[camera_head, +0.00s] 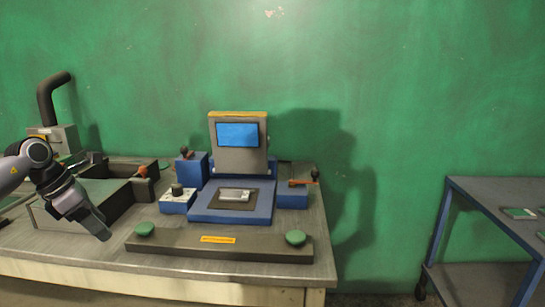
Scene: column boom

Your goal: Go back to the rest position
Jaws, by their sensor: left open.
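My left gripper (99,228) hangs at the left of the head view, pointing down and to the right. It is over the front left part of the workbench, in front of a dark open bin and a little left of the left green button. It is open, and I see nothing between its fingers. My right gripper is out of view.
A metal-topped workbench (66,250) carries a blue machine (232,212) with a screen, levers and a small grey part on its plate. A dark bar (218,248) with two green buttons runs along the front. A wheeled blue-grey cart (490,190) stands right. Floor between is clear.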

